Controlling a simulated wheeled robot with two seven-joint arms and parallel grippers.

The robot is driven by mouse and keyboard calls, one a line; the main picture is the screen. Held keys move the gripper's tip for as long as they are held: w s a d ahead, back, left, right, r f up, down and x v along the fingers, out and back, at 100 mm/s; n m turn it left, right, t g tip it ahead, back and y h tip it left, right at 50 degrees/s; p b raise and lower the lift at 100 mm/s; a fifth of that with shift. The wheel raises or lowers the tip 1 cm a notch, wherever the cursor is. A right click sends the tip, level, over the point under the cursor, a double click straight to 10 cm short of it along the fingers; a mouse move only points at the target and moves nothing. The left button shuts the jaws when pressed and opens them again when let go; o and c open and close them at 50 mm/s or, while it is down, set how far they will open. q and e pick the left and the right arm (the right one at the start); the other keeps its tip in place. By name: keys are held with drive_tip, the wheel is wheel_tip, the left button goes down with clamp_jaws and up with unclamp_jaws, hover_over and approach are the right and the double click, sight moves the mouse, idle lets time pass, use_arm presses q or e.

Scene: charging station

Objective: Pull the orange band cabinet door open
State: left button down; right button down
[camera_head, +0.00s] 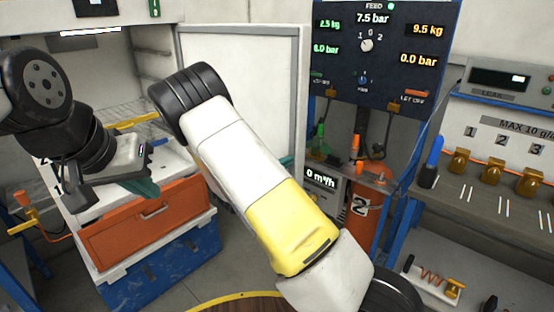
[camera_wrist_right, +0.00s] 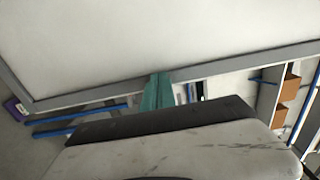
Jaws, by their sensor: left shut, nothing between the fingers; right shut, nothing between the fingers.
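The white cabinet door (camera_head: 268,75), with a grey frame, stands swung open to the right of the cabinet. No orange band shows on the visible face. The open cabinet (camera_head: 155,62) shows a wire shelf inside. My right arm crosses in front of the door and hides its lower left part. My right gripper (camera_head: 287,161) is mostly hidden behind that arm; its teal fingers are shut and empty by the door. In the right wrist view, the teal fingers (camera_wrist_right: 157,92) overlap the door's framed edge (camera_wrist_right: 215,70); contact is unclear. My left gripper (camera_head: 142,187) is shut and empty above the orange drawer.
An orange drawer (camera_head: 112,237) and a blue box (camera_head: 165,270) are below the cabinet opening. A dark gauge panel (camera_head: 385,85) and an orange cylinder (camera_head: 362,225) stand right of the door. Grey floor shows below the door.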

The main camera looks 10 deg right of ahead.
drive_tip(key=x, duration=1.6)
drive_tip(key=shift+w+a, duration=0.15)
drive_tip(key=shift+w, duration=0.25)
